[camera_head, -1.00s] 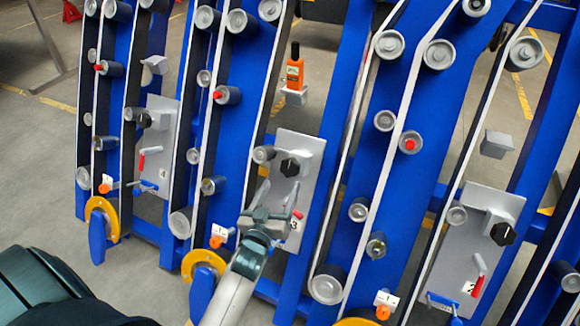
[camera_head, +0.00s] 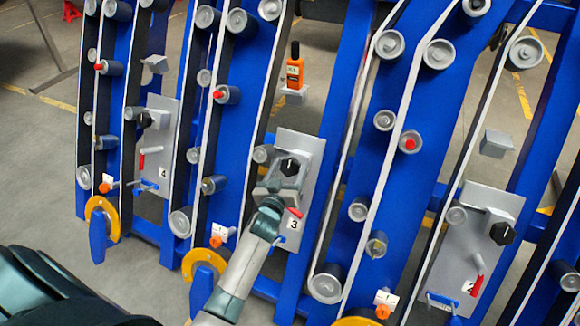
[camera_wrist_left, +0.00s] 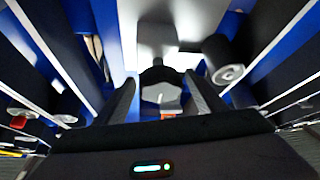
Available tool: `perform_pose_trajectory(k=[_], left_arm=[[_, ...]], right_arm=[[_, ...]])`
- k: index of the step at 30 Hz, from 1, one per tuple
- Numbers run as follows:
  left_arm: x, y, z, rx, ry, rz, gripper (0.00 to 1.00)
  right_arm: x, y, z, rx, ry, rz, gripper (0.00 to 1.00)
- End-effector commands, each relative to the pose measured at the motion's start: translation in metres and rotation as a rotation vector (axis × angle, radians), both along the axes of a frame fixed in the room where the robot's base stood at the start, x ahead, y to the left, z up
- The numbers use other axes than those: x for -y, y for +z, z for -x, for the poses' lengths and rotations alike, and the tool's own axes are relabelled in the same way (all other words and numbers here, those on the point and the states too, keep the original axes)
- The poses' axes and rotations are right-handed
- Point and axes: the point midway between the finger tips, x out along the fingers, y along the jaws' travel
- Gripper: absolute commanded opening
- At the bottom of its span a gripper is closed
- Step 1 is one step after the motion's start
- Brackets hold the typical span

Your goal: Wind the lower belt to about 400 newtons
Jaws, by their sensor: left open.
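My left gripper (camera_head: 279,184) is open in front of the grey panel (camera_head: 312,158) marked 3. The panel's black knob (camera_head: 290,167) shows just above the fingertips. In the left wrist view the knob (camera_wrist_left: 160,74) lies ahead, between and beyond the two spread fingers, with nothing seen gripped. A red-tipped lever (camera_head: 296,212) is beside the gripper, partly hidden by it. A black belt with a white edge (camera_head: 263,90) runs down left of the panel over grey rollers (camera_head: 263,154). Which belt is the lower one, I cannot tell. My right gripper is out of view.
An orange handheld device (camera_head: 295,72) stands on a small bracket above panel 3. Similar panels, marked 4 (camera_head: 165,125) and 2 (camera_head: 478,215), stand left and right. Blue uprights (camera_head: 345,120) and yellow wheels (camera_head: 206,262) flank the arm. Grey floor (camera_head: 40,190) is open at left.

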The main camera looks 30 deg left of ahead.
Motion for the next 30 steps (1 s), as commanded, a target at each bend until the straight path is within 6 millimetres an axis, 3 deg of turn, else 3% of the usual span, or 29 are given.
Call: perform_pose_trajectory(k=[2, 6, 7, 20, 28, 30], left_arm=[[0.000, 0.000, 0.000, 0.000, 0.000, 0.000, 0.59], [0.000, 0.000, 0.000, 0.000, 0.000, 0.000, 0.26], [0.000, 0.000, 0.000, 0.000, 0.000, 0.000, 0.23], [-0.001, 0.001, 0.000, -0.003, -0.024, -0.046, 0.23], [-0.001, 0.002, 0.001, -0.011, -0.099, -0.175, 0.23], [-0.002, 0.003, 0.001, -0.014, -0.127, -0.222, 0.23]], right_arm=[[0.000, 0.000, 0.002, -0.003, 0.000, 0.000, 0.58], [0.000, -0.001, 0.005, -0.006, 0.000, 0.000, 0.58], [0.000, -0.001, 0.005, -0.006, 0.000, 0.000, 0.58], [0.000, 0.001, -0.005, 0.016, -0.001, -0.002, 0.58], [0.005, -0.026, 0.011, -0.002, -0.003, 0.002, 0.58], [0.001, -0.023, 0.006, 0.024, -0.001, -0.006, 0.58]])
